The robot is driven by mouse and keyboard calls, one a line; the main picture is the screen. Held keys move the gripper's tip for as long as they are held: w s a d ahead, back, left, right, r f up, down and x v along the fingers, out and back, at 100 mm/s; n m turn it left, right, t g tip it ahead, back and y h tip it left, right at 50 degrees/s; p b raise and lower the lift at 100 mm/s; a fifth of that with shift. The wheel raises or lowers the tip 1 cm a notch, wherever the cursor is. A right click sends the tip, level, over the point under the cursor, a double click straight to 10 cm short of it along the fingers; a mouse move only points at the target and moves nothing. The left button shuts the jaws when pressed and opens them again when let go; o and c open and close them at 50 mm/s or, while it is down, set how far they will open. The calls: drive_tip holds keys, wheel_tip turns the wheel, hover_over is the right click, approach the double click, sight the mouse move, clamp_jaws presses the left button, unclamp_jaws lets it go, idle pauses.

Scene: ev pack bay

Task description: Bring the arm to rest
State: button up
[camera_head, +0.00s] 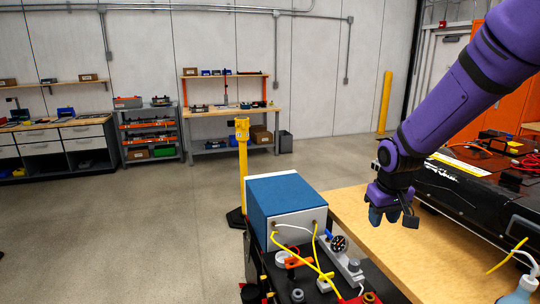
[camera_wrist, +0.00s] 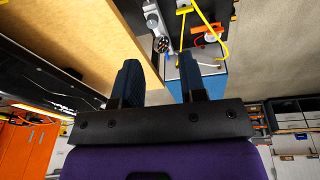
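My purple arm comes in from the upper right in the head view, and my gripper (camera_head: 384,216) hangs from its wrist with dark blue fingertips pointing down. It is above the wooden bench top (camera_head: 440,262), to the right of a blue-topped box (camera_head: 285,196). In the wrist view the two fingers of my gripper (camera_wrist: 160,78) stand apart with nothing visible between them. The bench top (camera_wrist: 120,30) and the blue box (camera_wrist: 214,84) lie beyond the fingers there.
A black cart top carries yellow cables (camera_head: 318,262) and a grey power strip (camera_head: 342,262). A black battery pack (camera_head: 465,195) lies at the right. A bottle (camera_head: 520,290) stands at the lower right. A yellow post (camera_head: 242,165) stands behind the box. Open floor (camera_head: 130,240) is at the left.

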drive_tip(key=s+d+r+m+t, duration=0.1)
drive_tip(key=s+d+r+t, duration=0.1)
drive_tip(key=s+r, duration=1.15)
drive_tip(key=s, duration=0.5)
drive_tip(key=s+r+m+t, duration=0.1)
drive_tip(key=s+r, duration=0.2)
drive_tip(key=s, duration=0.4)
drive_tip(key=shift+s+d+r, duration=0.3)
drive_tip(key=shift+s+r, duration=0.05)
drive_tip(key=shift+s, duration=0.05)
